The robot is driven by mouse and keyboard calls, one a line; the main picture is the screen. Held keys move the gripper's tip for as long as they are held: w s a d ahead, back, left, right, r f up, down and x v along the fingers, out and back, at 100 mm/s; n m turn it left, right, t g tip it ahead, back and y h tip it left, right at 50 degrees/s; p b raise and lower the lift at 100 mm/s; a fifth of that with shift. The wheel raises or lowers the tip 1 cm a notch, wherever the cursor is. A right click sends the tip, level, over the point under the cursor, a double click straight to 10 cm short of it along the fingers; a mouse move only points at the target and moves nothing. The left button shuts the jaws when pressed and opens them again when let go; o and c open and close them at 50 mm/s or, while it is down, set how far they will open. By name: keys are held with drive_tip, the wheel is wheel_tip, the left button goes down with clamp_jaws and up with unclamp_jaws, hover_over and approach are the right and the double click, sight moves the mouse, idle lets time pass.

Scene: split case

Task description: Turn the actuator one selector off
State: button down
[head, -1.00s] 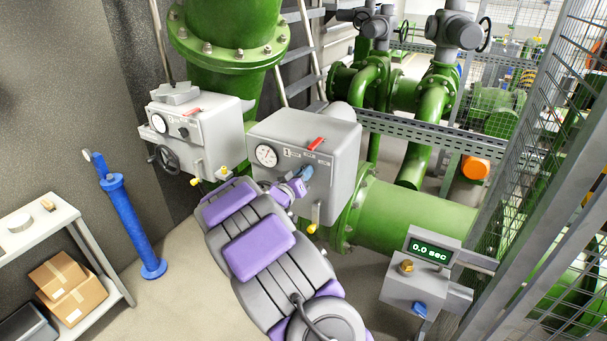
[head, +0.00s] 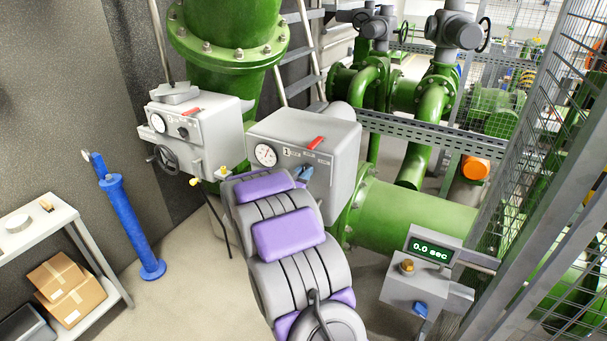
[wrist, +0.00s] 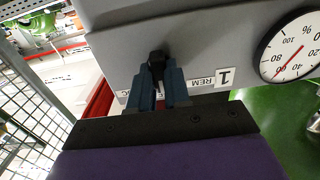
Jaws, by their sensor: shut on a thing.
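The actuator one (head: 330,150) is a grey box with a round gauge, a "1" label and a red part on top. In the wrist view its grey face (wrist: 210,45) shows tilted, with the "1" and "REM" labels beside the selector. The selector (wrist: 157,56) is a small black knob on that face. My gripper (wrist: 160,72) has its two blue fingers shut on the selector. In the head view my gripper (head: 304,176) shows only as a bit of blue at the face. My arm hides the selector and the lower face there.
A second grey actuator (head: 205,133) with a black handwheel stands to the left. A timer post (head: 425,270) reading "0.0 sec" stands at right, beside a mesh fence (head: 560,130). A blue post (head: 130,225) and a shelf with boxes (head: 68,290) are at left.

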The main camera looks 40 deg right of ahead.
drive_tip(key=shift+f, duration=0.15)
drive_tip(key=c, duration=1.3)
unclamp_jaws()
drive_tip(key=shift+w+f, duration=0.1)
drive_tip(key=shift+w, duration=0.1)
drive_tip(key=shift+o, duration=1.1)
drive_tip(key=shift+s, duration=0.1)
drive_tip(key=p+v, duration=0.2)
drive_tip(key=v, duration=1.5)
drive_tip(key=shift+a+p, duration=0.2)
drive_tip(key=shift+p, duration=0.1)
